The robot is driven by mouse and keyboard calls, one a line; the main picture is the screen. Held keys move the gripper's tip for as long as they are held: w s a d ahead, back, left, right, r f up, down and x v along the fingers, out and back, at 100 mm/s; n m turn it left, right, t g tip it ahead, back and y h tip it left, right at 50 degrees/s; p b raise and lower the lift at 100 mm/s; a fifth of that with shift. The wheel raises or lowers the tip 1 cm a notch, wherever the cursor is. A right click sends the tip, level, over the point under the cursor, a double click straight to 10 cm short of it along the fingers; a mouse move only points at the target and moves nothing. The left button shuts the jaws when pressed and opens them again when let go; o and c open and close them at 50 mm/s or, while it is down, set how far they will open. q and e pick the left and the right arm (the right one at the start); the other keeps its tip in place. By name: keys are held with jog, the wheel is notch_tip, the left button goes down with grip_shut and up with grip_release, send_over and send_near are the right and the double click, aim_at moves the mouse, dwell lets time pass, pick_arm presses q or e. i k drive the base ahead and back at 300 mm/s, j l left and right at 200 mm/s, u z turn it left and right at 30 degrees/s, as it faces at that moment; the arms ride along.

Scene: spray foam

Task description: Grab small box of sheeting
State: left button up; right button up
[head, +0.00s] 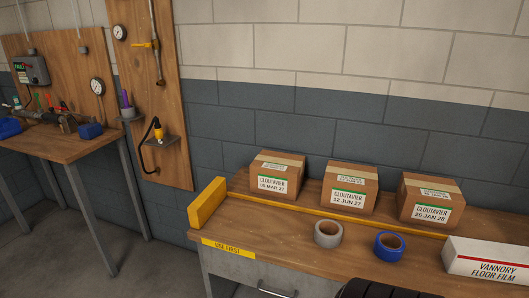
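Three small brown cardboard boxes stand in a row at the back of the wooden bench, each labelled CLOUTAVIER. The left box (279,175) reads what looks like 05 MAR 27, the middle box (349,187) 12 JUN 27, and the right box (429,200) 26 JAN 28. No label legibly says sheeting. A long white box (487,262) marked VANNORY FLOOR FILM lies at the right front, cut off by the frame edge.
A grey tape roll (328,234) and a blue tape roll (389,246) lie before the boxes. A yellow block (207,203) stands at the bench's left end, above a USE FIRST label (228,248). A yellow strip runs along the boxes. The front left bench top is clear.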

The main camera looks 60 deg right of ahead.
aim_at(475, 258)
jog(key=i+z, duration=0.1)
jog(key=z, duration=0.3)
jog(key=i+z, duration=0.1)
jog(key=z, duration=0.3)
jog(key=i+j+z, duration=0.1)
jog(key=z, duration=0.3)
jog(key=i+j+z, duration=0.1)
jog(key=z, duration=0.3)
